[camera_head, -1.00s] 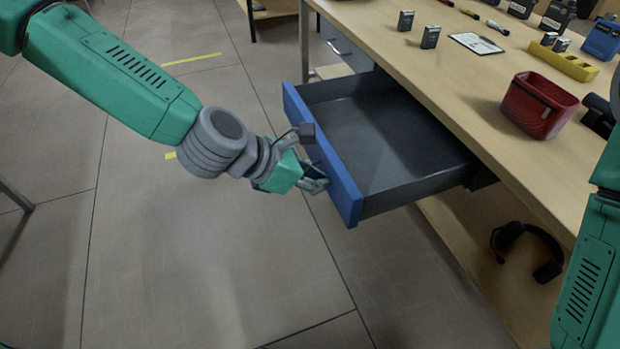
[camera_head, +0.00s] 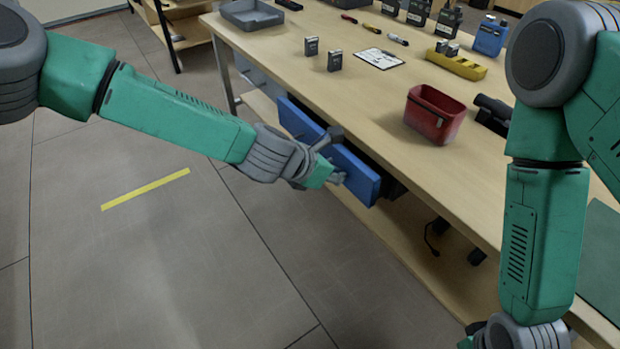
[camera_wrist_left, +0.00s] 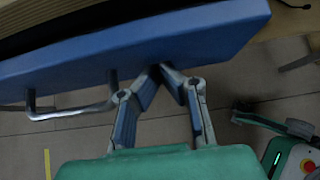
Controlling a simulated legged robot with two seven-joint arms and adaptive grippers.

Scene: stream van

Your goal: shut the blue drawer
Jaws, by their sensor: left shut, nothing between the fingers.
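The blue drawer (camera_head: 358,174) sits under the table's front edge, still standing out a little, with a dark gap above its front panel. In the left wrist view the blue front (camera_wrist_left: 190,38) fills the top, with a grey bar handle (camera_wrist_left: 70,109) at left. My left gripper (camera_head: 340,178) is at the outer face of the drawer front. In the wrist view its fingertips (camera_wrist_left: 166,70) are together at the panel's lower part, beside the handle, with nothing between them. They appear to touch the panel. My right arm (camera_head: 540,240) hangs at the right; its gripper is out of view.
The wooden table (camera_head: 370,105) carries a red bin (camera_head: 434,115), a yellow holder (camera_head: 456,66), a clipboard (camera_head: 379,58), a grey tray (camera_head: 251,14) and several small devices. A lower shelf (camera_head: 400,225) runs beneath. The floor (camera_head: 150,250) in front is clear.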

